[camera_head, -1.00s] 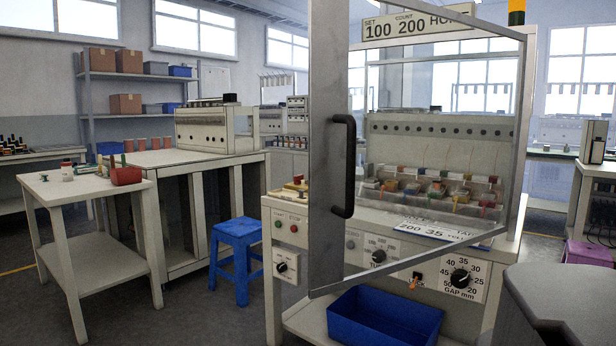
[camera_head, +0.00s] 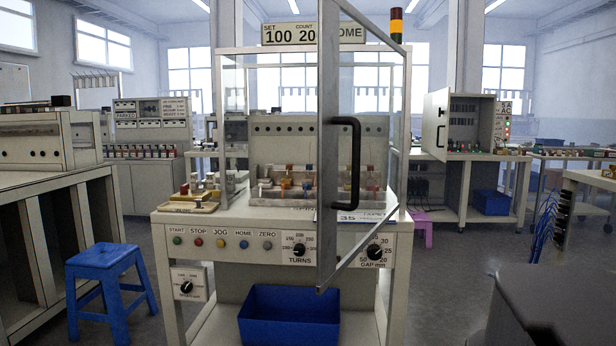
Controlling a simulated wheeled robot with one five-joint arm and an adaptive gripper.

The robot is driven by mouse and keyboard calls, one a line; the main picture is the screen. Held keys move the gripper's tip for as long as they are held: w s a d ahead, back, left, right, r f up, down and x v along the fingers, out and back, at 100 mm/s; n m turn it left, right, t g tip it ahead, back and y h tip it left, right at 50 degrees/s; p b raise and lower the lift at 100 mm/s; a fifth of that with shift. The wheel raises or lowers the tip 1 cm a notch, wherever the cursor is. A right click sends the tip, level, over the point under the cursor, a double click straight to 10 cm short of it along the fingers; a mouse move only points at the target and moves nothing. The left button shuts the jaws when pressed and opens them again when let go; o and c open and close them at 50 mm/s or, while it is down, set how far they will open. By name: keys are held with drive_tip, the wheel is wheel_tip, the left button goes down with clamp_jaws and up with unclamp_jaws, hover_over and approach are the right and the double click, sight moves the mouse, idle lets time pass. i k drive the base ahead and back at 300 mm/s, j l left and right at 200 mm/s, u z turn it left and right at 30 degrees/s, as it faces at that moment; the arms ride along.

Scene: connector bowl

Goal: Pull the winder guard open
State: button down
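The winder guard (camera_head: 327,190) is a clear panel in a grey metal frame, hinged at its right side on the winding machine. It stands swung out towards me, well away from the machine's front, seen nearly edge-on. Its black bar handle (camera_head: 355,165) is on the free edge and nothing is touching it in view. The winder (camera_head: 285,215) stands behind it with a row of coils, buttons and dials. My gripper is not in view.
A blue bin (camera_head: 289,318) sits on the winder's lower shelf. A blue stool (camera_head: 106,290) stands at the left beside a bench (camera_head: 50,182). A grey surface (camera_head: 560,300) fills the lower right corner. Open floor shows to the right of the winder.

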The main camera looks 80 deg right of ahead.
sight(329, 121)
drive_tip(key=i+z, duration=0.4)
drive_tip(key=i+j+z, duration=0.15)
drive_tip(key=i+z, duration=0.25)
drive_tip(key=i+j+z, duration=0.2)
drive_tip(key=z, duration=0.15)
drive_tip(key=i+z, duration=0.75)
drive_tip(key=z, duration=0.2)
drive_tip(key=i+z, duration=0.95)
drive_tip(key=i+j+z, duration=0.45)
drive_tip(key=k+l, duration=0.1)
